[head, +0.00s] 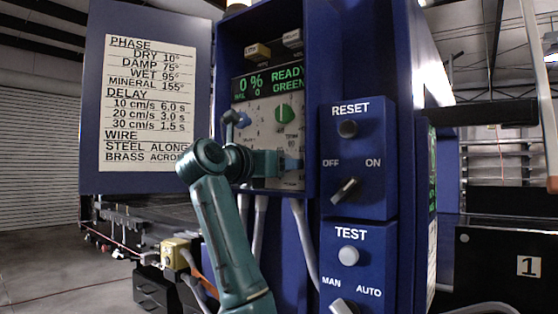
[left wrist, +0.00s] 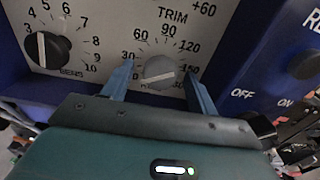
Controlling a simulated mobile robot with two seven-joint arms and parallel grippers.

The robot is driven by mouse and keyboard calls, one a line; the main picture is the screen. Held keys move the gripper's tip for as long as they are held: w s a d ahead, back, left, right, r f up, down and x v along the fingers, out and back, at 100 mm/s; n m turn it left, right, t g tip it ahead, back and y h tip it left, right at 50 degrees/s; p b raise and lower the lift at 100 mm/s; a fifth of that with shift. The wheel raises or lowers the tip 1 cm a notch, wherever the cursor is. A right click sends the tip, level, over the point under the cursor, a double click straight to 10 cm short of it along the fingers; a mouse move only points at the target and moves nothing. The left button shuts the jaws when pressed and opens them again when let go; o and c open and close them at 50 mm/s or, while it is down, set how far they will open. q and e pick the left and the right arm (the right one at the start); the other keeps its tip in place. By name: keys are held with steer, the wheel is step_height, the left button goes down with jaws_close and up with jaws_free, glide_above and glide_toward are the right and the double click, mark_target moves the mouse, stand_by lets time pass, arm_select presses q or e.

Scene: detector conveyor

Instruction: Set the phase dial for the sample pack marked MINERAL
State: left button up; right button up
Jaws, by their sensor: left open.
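The phase dial appears to be the grey round knob (left wrist: 160,72) in the left wrist view, on a scale with 30, 60, 90, 120 and 150 showing. A pale line crosses the knob, nearly level and slightly higher at right; its pointing end is unclear. The label below is mostly hidden. My left gripper (left wrist: 159,76) is open, one blue finger on each side of the knob; contact is unclear. In the head view the gripper (head: 286,163) is at the panel's lower part. The chart (head: 148,105) lists MINERAL 155° under PHASE. My right gripper is not in view.
A black knob (left wrist: 46,49) is left of the dial. The display (head: 268,80) reads 0%, READY, GREEN, above a green knob (head: 284,113). Right of the cabinet recess is a raised box with a RESET button (head: 348,129) and an OFF/ON switch (head: 345,190).

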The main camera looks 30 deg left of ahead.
arm_select(q)
steer(key=shift+w, duration=0.1)
steer(key=shift+c, duration=0.5)
steer(key=c, duration=0.9)
